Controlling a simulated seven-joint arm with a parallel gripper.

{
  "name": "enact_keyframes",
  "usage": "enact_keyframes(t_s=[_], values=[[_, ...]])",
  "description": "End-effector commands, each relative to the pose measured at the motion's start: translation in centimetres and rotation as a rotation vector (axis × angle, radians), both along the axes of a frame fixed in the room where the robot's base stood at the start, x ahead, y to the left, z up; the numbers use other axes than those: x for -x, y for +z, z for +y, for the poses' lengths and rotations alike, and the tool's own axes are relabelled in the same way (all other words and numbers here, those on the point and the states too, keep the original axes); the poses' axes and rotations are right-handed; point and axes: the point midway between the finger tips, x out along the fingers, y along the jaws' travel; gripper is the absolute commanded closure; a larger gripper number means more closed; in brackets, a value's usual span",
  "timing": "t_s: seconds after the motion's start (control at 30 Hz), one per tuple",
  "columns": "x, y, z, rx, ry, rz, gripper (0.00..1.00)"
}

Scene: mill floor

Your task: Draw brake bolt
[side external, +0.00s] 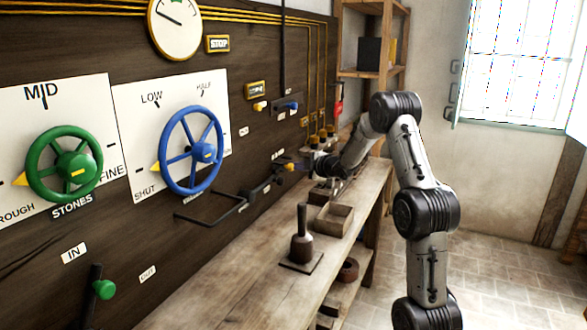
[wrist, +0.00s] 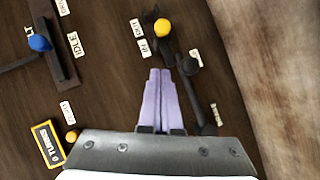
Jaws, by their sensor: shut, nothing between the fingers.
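A yellow knob (wrist: 162,28) on a dark stem sits on the dark panel just beyond my fingertips in the wrist view. Two small white labels beside it seem to read OUT and IN; no label naming the brake bolt is legible. The yellow knob (side external: 289,167) also shows in the side view, left of my gripper (side external: 306,166). In the wrist view my gripper (wrist: 160,72) has its pale fingers together with nothing between them. The fingertips appear apart from the knob, though the depth gap is hard to judge.
A dark lever (wrist: 206,100) lies right of my fingers. A blue knob (wrist: 38,43) in a black slot is at left. A long black crank (side external: 240,200) juts from the panel. The bench (side external: 225,285) holds a wooden tray (side external: 334,221) and a handled tool (side external: 301,245).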

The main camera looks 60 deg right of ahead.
Motion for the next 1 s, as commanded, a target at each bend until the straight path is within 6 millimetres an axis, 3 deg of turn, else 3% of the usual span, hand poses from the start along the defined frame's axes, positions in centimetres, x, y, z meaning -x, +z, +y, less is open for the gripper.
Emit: enact_keyframes(t_s=[0.3,0.6,1.0], values=[[-4.9,-2.0,-2.7,0.0,0.002,0.002,1.0],[-5.2,-3.3,-5.6,0.0,0.001,0.001,1.0],[-5.3,-3.5,-6.1,0.001,0.0,0.0,1.0]])
